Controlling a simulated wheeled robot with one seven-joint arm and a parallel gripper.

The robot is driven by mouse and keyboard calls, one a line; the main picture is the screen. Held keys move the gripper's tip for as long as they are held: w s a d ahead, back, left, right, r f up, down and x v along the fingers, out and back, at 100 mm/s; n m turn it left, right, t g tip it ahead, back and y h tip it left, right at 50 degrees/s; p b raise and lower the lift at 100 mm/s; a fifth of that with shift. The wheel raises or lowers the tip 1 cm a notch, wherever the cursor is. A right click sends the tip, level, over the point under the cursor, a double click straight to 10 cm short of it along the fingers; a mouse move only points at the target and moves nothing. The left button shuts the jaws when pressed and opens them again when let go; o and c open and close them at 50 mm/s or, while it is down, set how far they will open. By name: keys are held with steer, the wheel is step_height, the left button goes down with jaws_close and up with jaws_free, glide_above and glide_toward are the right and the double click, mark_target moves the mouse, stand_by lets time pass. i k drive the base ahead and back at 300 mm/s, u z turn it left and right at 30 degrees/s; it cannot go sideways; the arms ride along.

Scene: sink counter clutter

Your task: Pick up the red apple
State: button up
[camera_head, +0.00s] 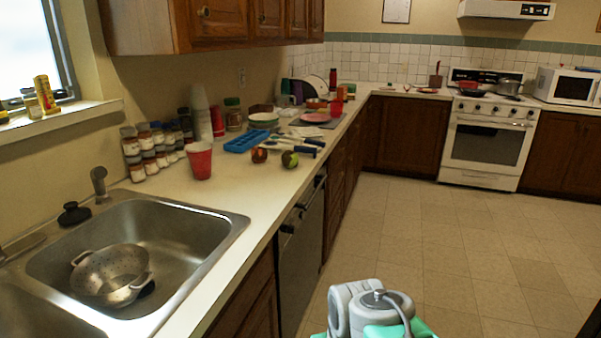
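A dark red apple (259,155) sits on the counter (228,187), just in front of a blue tray (245,142). A round green and dark fruit (289,159) lies close to its right, near the counter's front edge. Part of my own arm, white and teal, shows at the bottom of the view, well apart from the apple and over the floor side. My gripper does not show, so I cannot see its fingers.
A red cup (199,160) stands left of the apple. Several spice jars (137,173) line the wall. A steel sink (190,235) with a colander (110,274) is at the near left. Plates and utensils lie behind. The floor (430,240) on the right is clear.

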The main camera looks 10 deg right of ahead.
mark_target(259, 155)
steer(key=z, duration=1.2)
steer(key=i, duration=2.55)
steer(key=u, duration=3.2)
